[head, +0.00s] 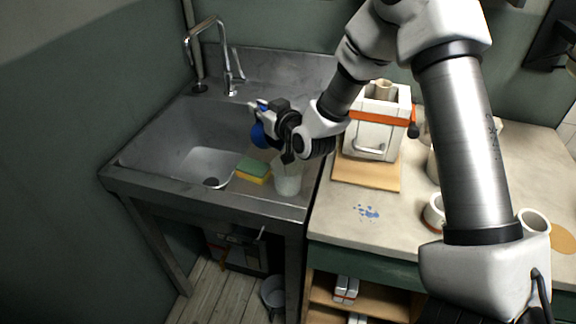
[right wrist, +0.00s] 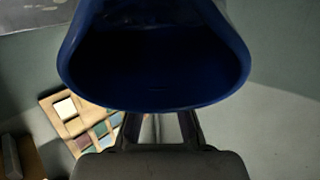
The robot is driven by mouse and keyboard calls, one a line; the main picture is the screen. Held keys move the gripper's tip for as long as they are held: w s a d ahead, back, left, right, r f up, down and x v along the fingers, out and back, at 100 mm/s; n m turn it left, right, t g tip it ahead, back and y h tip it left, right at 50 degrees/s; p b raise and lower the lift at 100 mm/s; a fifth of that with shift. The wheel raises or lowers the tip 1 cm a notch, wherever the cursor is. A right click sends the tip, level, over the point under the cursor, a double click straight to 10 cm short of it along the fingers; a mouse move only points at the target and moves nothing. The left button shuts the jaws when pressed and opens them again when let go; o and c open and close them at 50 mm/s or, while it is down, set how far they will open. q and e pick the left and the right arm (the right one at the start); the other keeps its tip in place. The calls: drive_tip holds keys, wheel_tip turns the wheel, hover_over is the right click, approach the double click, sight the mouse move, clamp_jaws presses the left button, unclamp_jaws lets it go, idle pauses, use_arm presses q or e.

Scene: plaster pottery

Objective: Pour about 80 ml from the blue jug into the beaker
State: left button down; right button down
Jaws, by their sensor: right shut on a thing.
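The blue jug (head: 258,136) is held over the sink, mostly hidden behind my right gripper (head: 264,112) in the head view. In the right wrist view the dark blue jug (right wrist: 155,75) fills the upper middle, right in front of the fingers. My right gripper (right wrist: 158,128) is shut on it. I cannot make out any liquid or a stream. The pale, translucent beaker (head: 287,182) stands upright at the sink's front right, just below the gripper. The gripper partly covers its top, and its fill level cannot be read. My left gripper is not in view.
A green and yellow sponge (head: 253,171) lies left of the beaker. The steel sink (head: 150,178) has a tall tap (head: 205,50) at the back. On the worktop to the right are a white box with an orange band (head: 375,135), blue spots and several pale pots.

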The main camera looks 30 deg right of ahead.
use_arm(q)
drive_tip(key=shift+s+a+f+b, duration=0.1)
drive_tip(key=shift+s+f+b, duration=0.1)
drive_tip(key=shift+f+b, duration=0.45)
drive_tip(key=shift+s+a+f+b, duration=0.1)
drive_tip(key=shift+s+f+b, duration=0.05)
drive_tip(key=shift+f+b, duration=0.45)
use_arm(e)
drive_tip(key=shift+s+r+t, duration=0.4)
drive_tip(key=shift+r+t, duration=0.15)
drive_tip(key=shift+t, duration=0.15)
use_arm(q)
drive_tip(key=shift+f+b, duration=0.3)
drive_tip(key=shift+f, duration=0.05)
use_arm(e)
drive_tip(key=shift+s+r, duration=0.1)
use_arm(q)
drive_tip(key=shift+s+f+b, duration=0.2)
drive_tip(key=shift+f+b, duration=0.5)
use_arm(e)
drive_tip(key=shift+s+r+t, duration=0.2)
drive_tip(key=shift+s+t, duration=0.1)
drive_tip(key=shift+t, duration=0.2)
